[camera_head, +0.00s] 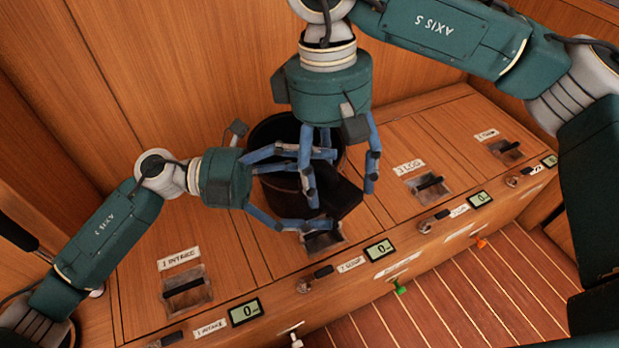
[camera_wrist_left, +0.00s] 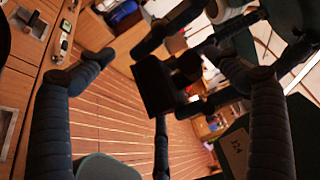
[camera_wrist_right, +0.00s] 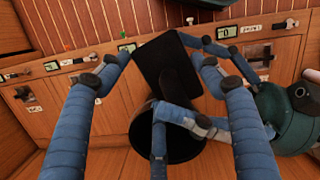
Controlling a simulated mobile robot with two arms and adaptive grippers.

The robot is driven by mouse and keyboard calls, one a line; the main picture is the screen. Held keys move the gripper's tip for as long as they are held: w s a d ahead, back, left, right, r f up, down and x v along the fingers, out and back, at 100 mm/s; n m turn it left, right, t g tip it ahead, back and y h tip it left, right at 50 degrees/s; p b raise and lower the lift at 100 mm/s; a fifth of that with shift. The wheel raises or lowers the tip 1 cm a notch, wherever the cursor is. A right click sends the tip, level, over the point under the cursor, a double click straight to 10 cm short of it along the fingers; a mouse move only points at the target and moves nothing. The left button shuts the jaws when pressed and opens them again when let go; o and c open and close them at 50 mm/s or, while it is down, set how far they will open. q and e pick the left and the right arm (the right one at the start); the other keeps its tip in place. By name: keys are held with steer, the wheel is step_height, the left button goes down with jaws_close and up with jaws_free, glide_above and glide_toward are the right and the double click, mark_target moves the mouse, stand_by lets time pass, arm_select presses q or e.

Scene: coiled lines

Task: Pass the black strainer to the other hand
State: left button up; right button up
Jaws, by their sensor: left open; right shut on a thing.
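The black strainer (camera_head: 343,197) has a flat, squarish end and a narrower dark part. My right gripper (camera_head: 338,180), reaching down from above, is shut on it. In the right wrist view the strainer (camera_wrist_right: 165,58) lies between the fingers, its flat end pointing away. My left gripper (camera_head: 325,190) comes in from the left and is open, its fingers spread to either side of the strainer. In the left wrist view the strainer (camera_wrist_left: 154,86) shows ahead between the spread fingers. The fingers of both grippers overlap, so I cannot tell whether the left ones touch it.
A black round container (camera_head: 270,132) stands on the wooden counter (camera_head: 225,265) right behind the grippers. The counter front carries latches, labels and small displays (camera_head: 380,250). A wooden wall (camera_head: 180,60) rises behind. The striped floor (camera_head: 470,300) is clear at the lower right.

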arm_select(q)
steer(key=c, duration=1.4)
arm_select(e)
steer(key=o, duration=1.3)
arm_select(q)
steer(key=shift+c, duration=0.2)
